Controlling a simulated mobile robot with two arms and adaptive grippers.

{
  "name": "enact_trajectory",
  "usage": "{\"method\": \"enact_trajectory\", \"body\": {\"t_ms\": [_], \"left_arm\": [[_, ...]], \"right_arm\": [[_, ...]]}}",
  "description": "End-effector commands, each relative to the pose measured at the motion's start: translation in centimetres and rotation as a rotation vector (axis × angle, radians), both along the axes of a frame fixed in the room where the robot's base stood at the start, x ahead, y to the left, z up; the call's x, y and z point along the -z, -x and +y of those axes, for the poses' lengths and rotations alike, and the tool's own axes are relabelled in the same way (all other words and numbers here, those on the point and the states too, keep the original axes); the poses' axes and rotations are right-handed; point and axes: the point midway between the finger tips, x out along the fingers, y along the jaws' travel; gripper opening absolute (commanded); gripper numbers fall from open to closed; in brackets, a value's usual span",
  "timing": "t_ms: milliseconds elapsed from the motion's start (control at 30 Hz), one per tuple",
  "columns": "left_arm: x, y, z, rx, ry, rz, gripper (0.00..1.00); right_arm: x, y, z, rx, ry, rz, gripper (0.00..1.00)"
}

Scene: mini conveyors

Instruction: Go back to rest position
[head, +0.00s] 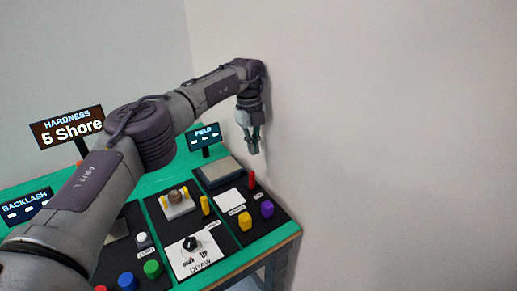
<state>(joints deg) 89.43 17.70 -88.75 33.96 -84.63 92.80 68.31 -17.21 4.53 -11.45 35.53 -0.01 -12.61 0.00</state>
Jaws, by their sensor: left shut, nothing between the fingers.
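My left arm comes in from the lower left and reaches across the bench. My left gripper (252,146) is above the far right part of the bench, close to the wall. It points down with its fingers together and nothing between them. My right gripper is not in the head view.
The green bench (268,243) carries black panels with several coloured buttons, a knob (191,243) and blocks such as a purple one (267,209). A "HARDNESS" sign (68,128) and a "FIELD" display (204,136) stand up from it. The wall (400,120) bounds the right.

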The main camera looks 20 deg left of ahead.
Motion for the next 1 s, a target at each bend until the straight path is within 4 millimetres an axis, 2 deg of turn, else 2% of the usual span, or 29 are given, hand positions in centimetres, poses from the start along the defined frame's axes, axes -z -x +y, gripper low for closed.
{"method": "enact_trajectory", "body": {"t_ms": [33,133,700,767,1000], "left_arm": [[-1.6,0.0,0.4,-0.001,0.0,0.0,0.0],[-2.5,0.0,0.8,0.0,0.0,0.0,0.0],[-2.9,0.0,1.0,0.0,-0.001,-0.001,0.0],[-3.5,0.1,1.0,0.0,0.0,-0.001,0.0],[-7.7,0.1,1.0,0.0,-0.001,-0.001,0.0]], "right_arm": [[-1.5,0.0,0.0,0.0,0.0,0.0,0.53],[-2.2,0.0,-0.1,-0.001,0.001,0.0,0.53],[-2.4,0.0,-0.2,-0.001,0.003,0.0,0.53],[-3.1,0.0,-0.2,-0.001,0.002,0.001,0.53],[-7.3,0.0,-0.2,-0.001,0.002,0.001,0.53]]}}
